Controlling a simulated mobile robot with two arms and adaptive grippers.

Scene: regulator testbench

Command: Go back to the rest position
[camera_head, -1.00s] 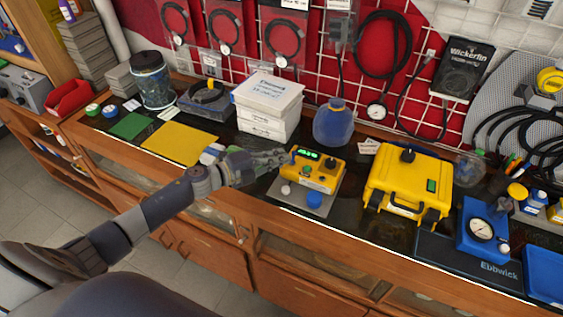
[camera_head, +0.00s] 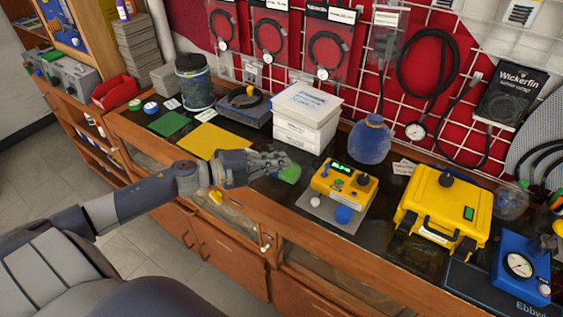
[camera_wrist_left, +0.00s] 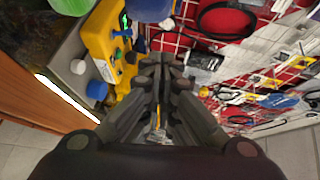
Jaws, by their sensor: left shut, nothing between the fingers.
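My left gripper (camera_head: 288,165) reaches in from the left over the front of the dark counter. Its fingers are shut and empty; they also show closed together in the left wrist view (camera_wrist_left: 161,68). The yellow regulator box (camera_head: 344,181) with a lit green display lies to the right of the fingertips, apart from them. It stands on a grey plate with a blue knob (camera_head: 344,215) at its front. In the left wrist view the box (camera_wrist_left: 103,42) lies left of the fingers. A green item (camera_head: 290,174) shows right by the fingertips; I cannot tell if they touch. My right gripper is not in view.
White boxes (camera_head: 306,130) and a blue round bottle (camera_head: 370,142) stand behind. A yellow case (camera_head: 441,207) and a blue gauge unit (camera_head: 518,262) stand to the right. Yellow (camera_head: 214,141) and green mats lie left. The floor before the cabinets is clear.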

